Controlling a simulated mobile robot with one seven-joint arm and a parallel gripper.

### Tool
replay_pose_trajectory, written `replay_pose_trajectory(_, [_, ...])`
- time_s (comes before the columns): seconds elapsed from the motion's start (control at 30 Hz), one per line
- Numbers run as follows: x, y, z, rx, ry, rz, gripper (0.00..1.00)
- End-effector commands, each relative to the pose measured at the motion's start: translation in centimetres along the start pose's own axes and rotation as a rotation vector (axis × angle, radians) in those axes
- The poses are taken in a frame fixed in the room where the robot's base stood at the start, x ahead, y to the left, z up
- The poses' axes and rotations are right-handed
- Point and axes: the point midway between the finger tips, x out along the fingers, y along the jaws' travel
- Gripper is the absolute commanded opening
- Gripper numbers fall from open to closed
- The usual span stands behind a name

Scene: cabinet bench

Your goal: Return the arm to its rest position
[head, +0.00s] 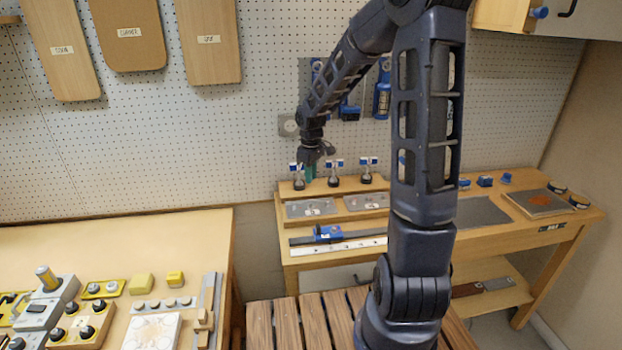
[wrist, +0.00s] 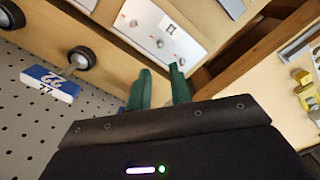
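My arm (head: 428,110) rises from its base at the lower middle of the head view and bends over to the left at the top. My gripper (head: 311,172) points down at the far-left end of the back workbench, beside the row of black knobs with blue-and-white tags. Its green fingers (wrist: 160,82) stand apart in the wrist view, with the bench wood and a metal plate showing between them. I see nothing held between them.
Black tagged knobs (head: 335,175) stand on the wooden ledge close to my gripper. Metal plates (head: 312,208) and a blue tool (head: 328,234) lie in front. Blue tools (head: 383,92) hang on the pegboard behind. The left bench (head: 130,240) holds several yellow blocks and button boxes.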

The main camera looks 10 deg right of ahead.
Motion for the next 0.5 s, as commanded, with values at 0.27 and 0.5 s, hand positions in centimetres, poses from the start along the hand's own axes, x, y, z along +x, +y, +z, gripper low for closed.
replay_pose_trajectory(0.27, [-0.3, 0.0, 0.2, 0.006, 0.000, 0.005, 0.21])
replay_pose_trajectory(0.5, [-3.8, -0.5, 3.0, 0.103, 0.007, 0.063, 0.21])
